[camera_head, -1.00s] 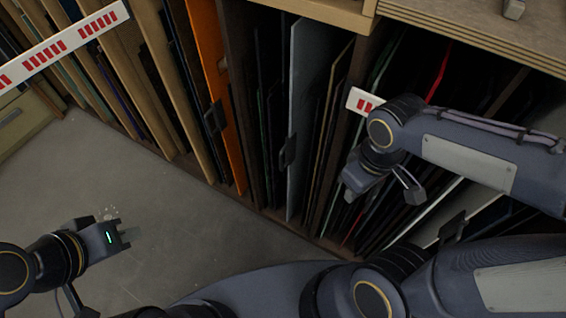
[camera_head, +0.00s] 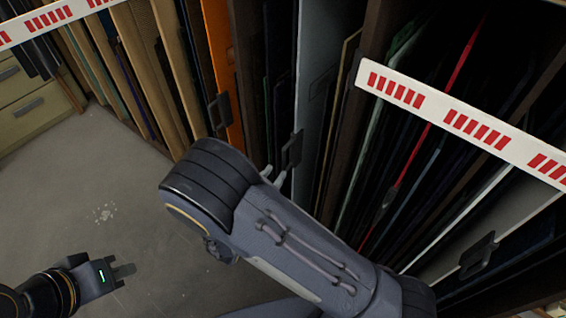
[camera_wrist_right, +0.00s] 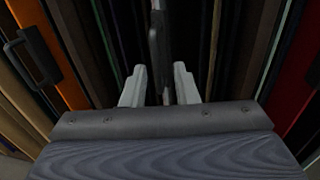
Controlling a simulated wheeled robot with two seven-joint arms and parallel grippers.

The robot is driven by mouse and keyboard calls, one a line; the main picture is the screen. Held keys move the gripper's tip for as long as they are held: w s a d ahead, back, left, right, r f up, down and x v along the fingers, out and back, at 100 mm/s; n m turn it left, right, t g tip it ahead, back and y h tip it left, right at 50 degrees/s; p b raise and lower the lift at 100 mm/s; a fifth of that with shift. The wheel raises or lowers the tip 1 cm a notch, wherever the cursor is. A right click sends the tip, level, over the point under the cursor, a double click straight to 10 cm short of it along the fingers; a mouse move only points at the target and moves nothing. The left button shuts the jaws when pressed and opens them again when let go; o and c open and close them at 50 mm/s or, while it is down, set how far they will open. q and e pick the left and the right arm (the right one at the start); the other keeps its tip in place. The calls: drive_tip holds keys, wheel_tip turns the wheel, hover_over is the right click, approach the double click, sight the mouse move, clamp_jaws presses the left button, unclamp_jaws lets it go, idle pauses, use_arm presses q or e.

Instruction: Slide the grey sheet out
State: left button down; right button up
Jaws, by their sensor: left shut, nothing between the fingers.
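The grey sheet (camera_head: 313,65) stands upright in the rack, with a dark handle (camera_head: 291,150) on its front edge. My right gripper (camera_head: 274,177) is just in front of and below that handle, partly hidden by my own arm. In the right wrist view my right gripper (camera_wrist_right: 160,88) is open, its fingers on either side of a dark upright handle (camera_wrist_right: 158,45), with gaps showing on both sides. My left gripper (camera_head: 122,271) is shut and empty above the floor at the lower left, away from the rack.
An orange sheet (camera_head: 218,60) with its own handle (camera_head: 219,112) stands left of the grey one. Several dark sheets and a red-edged sheet (camera_head: 435,105) stand to the right. Red-and-white striped bars (camera_head: 460,118) cross the rack front.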

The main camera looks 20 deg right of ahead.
sight(283, 159)
drive_tip(key=x, duration=0.7)
drive_tip(key=shift+w+a, duration=0.1)
drive_tip(key=shift+w, duration=0.35)
drive_tip(key=shift+f, duration=0.1)
clamp_jaws()
